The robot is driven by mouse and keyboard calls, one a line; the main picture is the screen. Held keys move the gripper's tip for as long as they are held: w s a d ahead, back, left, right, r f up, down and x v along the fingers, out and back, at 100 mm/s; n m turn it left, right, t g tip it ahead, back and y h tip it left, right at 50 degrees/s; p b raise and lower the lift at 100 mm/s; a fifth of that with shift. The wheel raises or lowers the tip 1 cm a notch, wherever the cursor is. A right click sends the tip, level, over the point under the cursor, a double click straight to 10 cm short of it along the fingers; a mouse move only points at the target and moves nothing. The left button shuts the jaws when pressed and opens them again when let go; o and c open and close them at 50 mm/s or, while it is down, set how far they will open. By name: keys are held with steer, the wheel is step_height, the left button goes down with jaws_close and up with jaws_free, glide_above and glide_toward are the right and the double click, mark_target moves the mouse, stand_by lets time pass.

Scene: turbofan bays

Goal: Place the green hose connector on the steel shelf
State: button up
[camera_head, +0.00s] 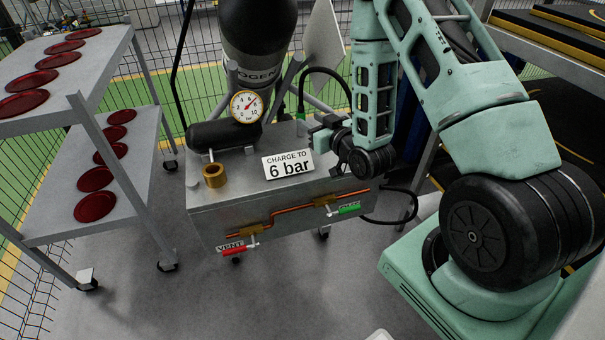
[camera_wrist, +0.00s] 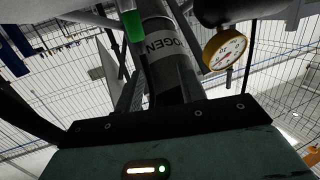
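The green hose connector (camera_head: 301,101) stands upright at the back right of the grey cart's top, at the end of a looped black hose. It also shows as a green block at the top of the wrist view (camera_wrist: 133,25). My gripper (camera_head: 318,131) is just right of and nearer than the connector, above the cart's right end. A gap seems to lie between them. Its fingers are small here and hidden in the wrist view, so I cannot tell if they are open. A grey metal shelf unit (camera_head: 62,213) with two levels stands at the left.
Red discs (camera_head: 60,60) lie on both shelf levels. The cart (camera_head: 225,200) carries a gauge (camera_head: 247,106), a brass fitting (camera_head: 214,175), a sign (camera_head: 288,164) and a dark cylinder (camera_head: 255,35). Red (camera_head: 233,251) and green (camera_head: 348,209) valve handles jut from its front.

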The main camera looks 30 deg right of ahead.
steer(key=a+g, duration=0.1)
steer(key=a, duration=0.2)
steer(key=a+r+n+g+y, duration=0.1)
steer(key=a, duration=0.3)
steer(key=w+a+n+g+y, duration=0.1)
steer(key=a+g, duration=0.1)
steer(key=a, duration=0.2)
steer(key=shift+a+r, duration=0.1)
steer(key=shift+r, duration=0.3)
steer(key=s+a+r+n+g+y, duration=0.1)
steer(key=s+a+r+n+g, duration=0.1)
steer(key=s+a+g, duration=0.45)
steer(key=s+a+r+n+g+h, duration=0.1)
steer(key=s+a+r+g, duration=0.2)
steer(key=s, duration=0.9)
steer(key=s+a+r+n+g+h, duration=0.1)
steer(key=s+a+r+n+g, duration=0.1)
steer(key=s, duration=1)
steer(key=a+r+g, duration=0.1)
steer(key=a+r, duration=0.1)
steer(key=a, duration=0.1)
steer(key=shift+s+n, duration=0.25)
steer(key=shift+n, duration=0.05)
steer(key=shift+c, duration=0.3)
